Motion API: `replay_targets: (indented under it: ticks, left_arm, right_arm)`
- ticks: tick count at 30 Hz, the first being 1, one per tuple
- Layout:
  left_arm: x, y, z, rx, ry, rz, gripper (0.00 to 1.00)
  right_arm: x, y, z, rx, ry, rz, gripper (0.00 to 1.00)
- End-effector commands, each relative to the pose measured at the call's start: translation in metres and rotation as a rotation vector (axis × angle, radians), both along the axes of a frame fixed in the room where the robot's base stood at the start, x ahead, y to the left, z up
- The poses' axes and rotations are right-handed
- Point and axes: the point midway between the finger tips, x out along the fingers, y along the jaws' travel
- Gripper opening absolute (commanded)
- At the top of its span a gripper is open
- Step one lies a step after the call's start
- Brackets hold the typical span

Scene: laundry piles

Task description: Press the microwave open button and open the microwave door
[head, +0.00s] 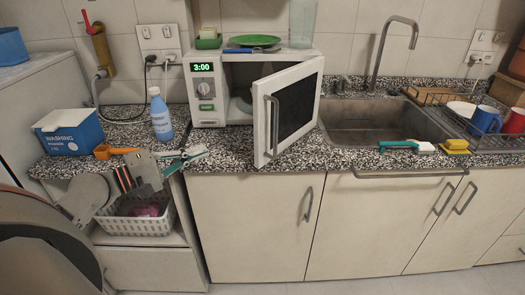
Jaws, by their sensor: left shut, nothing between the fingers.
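The white microwave (207,103) stands on the speckled counter, with a green 3:00 display and a dial on its left panel. The dark inside shows to the left of the door. My left gripper (202,153) is shut and empty in front of the counter edge, below and left of the microwave, apart from it. My right gripper is not in view.
A blue bottle (161,117) stands left of the microwave, near my left arm. A washing powder box (68,132) is farther left. The sink (375,120) lies right of the door. A laundry basket (137,222) sits below the counter.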

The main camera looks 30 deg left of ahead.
Motion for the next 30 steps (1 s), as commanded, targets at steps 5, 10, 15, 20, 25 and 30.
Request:
replay_targets:
  ticks: [5, 10, 15, 20, 25, 30]
  left_arm:
    - [0.003, -0.003, 0.013, -0.045, -0.009, -0.018, 0.00]
    - [0.022, -0.011, 0.016, -0.043, -0.012, -0.019, 0.00]
    - [0.049, -0.022, 0.017, -0.043, -0.013, -0.018, 0.00]
    - [0.072, -0.032, 0.017, -0.044, -0.013, -0.017, 0.00]
    - [0.095, -0.042, 0.016, -0.044, -0.011, -0.015, 0.00]
    - [0.087, -0.067, 0.016, -0.046, -0.010, -0.017, 0.00]
  right_arm:
    - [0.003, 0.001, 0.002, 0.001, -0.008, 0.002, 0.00]
    - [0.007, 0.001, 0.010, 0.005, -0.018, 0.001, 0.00]
    - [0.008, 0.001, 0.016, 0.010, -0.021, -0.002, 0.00]
    - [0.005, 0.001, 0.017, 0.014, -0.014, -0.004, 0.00]
    - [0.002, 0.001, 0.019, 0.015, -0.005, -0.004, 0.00]
    - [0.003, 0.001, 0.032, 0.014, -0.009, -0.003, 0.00]
